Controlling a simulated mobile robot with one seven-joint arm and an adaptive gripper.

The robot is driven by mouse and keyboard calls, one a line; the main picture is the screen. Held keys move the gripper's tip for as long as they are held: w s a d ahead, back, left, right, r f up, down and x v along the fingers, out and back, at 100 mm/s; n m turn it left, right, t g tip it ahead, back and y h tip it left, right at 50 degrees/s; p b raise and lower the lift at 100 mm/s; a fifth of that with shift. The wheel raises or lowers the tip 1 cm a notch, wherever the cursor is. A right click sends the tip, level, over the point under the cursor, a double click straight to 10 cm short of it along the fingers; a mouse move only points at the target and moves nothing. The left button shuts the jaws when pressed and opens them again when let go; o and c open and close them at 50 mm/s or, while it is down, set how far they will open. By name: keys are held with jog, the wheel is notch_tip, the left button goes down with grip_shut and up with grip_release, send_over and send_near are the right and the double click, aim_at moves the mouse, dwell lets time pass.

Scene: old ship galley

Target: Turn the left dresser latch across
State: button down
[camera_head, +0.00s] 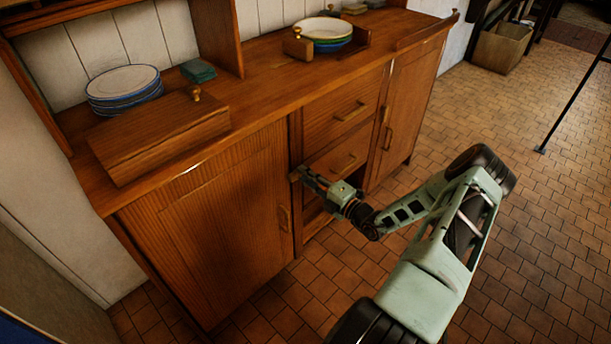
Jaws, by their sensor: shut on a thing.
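The wooden dresser (225,205) stands along the wall, with a left door (215,225) that is closed. The left latch (294,176) is a small brown piece at the upper right edge of this door, mostly hidden by my gripper. My gripper (303,174) reaches in from the right and is shut on the left latch. The exact angle of the latch cannot be told. The left door's handle (284,218) is just below my gripper.
Drawers (342,108) are right of the left door, with an open dark space below them. The right door (412,105) is closed.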

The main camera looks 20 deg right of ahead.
jog(key=shift+s+f, duration=0.1)
jog(key=c, duration=1.8)
grip_release()
jog(key=v, duration=1.2)
